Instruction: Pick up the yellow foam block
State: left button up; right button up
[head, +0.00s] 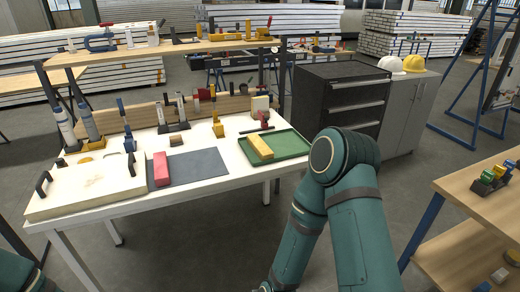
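A yellow foam block (260,146) lies on the green tray (290,151) at the right end of the white table. Its long side runs slantwise, and its top is clear. My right arm is bent in front of the tray's right end and hides a little of that corner.
A red block (161,169) lies on a grey mat (201,166) left of the tray. A pale board with black handles (91,186) covers the table's left end. Tools and a red-handled item (264,120) stand behind. A wooden shelf unit (485,206) is at right.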

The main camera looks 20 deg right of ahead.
aim_at(262, 151)
jog(key=i+l+z, duration=0.55)
jog(key=i, duration=0.25)
